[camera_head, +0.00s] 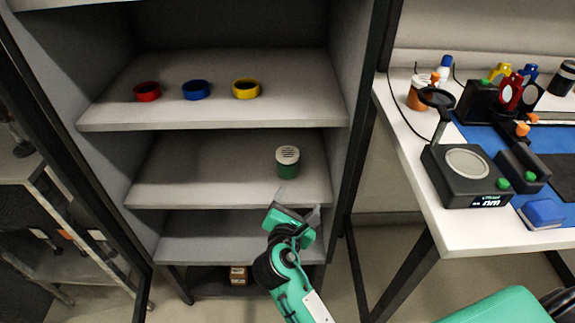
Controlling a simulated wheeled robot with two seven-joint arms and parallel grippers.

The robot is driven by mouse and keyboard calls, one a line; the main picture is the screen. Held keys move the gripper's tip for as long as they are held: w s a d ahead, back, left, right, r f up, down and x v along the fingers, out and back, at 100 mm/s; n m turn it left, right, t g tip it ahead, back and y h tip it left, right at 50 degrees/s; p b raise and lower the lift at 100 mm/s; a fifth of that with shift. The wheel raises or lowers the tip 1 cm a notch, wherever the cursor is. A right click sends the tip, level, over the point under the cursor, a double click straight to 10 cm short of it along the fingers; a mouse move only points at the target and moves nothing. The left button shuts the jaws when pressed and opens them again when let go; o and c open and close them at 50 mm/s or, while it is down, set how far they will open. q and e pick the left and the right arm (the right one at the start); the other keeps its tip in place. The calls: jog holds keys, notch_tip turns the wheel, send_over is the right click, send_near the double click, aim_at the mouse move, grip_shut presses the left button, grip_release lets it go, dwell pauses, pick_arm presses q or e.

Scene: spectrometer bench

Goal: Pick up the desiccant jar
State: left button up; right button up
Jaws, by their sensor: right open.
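The desiccant jar (288,164) is most likely the small green jar with a white slotted lid, standing upright on the middle shelf (170,183) of the cabinet. My right gripper (299,203) is in front of the shelf, just below the jar in the picture. Its fingers are apart and empty, and it does not appear to touch the jar. The gripper covers part of the lower shelf behind it. My left gripper does not show.
The shelf above (210,113) carries a red ring (147,92), a blue ring (196,90) and a yellow ring (246,89). A brown box (238,275) sits at the cabinet bottom. At right, a bench holds a black instrument (448,190) and bottles. The middle shelf is otherwise clear.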

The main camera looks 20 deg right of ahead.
jog(key=w+a+r+n+t, duration=0.2)
jog(key=w+a+r+n, duration=0.1)
jog(key=a+r+n, duration=0.15)
send_near(289, 149)
jog(key=w, duration=0.1)
jog(key=w+d, duration=0.1)
jog(key=w, duration=0.1)
jog(key=shift+w+d+f+n+h+b, duration=0.2)
jog(key=shift+d+n+h+b, duration=0.1)
jog(key=shift+n+h, duration=0.1)
jog(key=shift+w+d, duration=0.3)
jog(key=shift+w, duration=0.2)
jog(key=x, duration=0.2)
jog(key=b+x, duration=0.1)
jog(key=x, duration=0.1)
jog(key=shift+a+f, duration=0.1)
jog(key=shift+f, duration=0.15)
jog(key=shift+w+d, duration=0.3)
jog(key=shift+w, duration=0.25)
jog(key=c, duration=1.1)
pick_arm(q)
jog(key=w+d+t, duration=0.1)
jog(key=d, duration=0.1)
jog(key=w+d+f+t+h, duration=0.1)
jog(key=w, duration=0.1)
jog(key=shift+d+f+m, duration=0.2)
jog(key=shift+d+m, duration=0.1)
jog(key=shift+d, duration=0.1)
